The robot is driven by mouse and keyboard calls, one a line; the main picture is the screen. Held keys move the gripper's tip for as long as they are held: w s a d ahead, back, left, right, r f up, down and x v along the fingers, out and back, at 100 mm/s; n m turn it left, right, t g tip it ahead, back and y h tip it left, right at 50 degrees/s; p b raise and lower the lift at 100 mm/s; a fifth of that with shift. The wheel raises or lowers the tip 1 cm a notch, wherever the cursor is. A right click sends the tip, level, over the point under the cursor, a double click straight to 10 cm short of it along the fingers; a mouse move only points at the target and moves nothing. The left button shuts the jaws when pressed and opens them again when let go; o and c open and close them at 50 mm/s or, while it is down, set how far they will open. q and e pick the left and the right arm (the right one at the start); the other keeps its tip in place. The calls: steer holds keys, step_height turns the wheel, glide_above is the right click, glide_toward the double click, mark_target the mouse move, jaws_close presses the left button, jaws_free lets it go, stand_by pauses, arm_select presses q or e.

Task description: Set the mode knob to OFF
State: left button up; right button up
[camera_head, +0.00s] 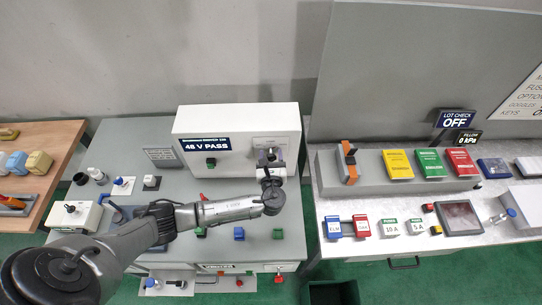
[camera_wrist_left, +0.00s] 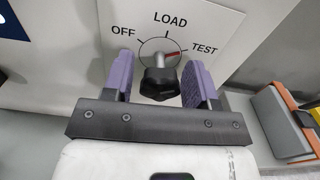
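The mode knob (camera_wrist_left: 160,82) is black with a grey shaft on a round dial, on a white panel (camera_wrist_left: 215,20) marked OFF, LOAD and TEST. A red mark on the dial points toward TEST, at the right. My left gripper (camera_wrist_left: 159,75) is open, with one purple-padded finger on each side of the knob. Gaps show between the pads and the knob. In the head view my left gripper (camera_head: 269,160) is at the front of the white machine (camera_head: 237,120) and hides most of the knob. My right gripper is not in view.
A blue display on the machine reads 48 V PASS (camera_head: 207,145). A grey bench (camera_head: 260,250) below holds several small blocks and switches. At the right, a table (camera_head: 350,205) carries a grey stand with coloured boxes (camera_head: 398,164). A wooden table (camera_head: 50,160) stands at the left.

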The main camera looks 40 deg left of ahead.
arm_select(q)
steer(key=c, duration=0.7)
steer(key=shift+c, duration=0.2)
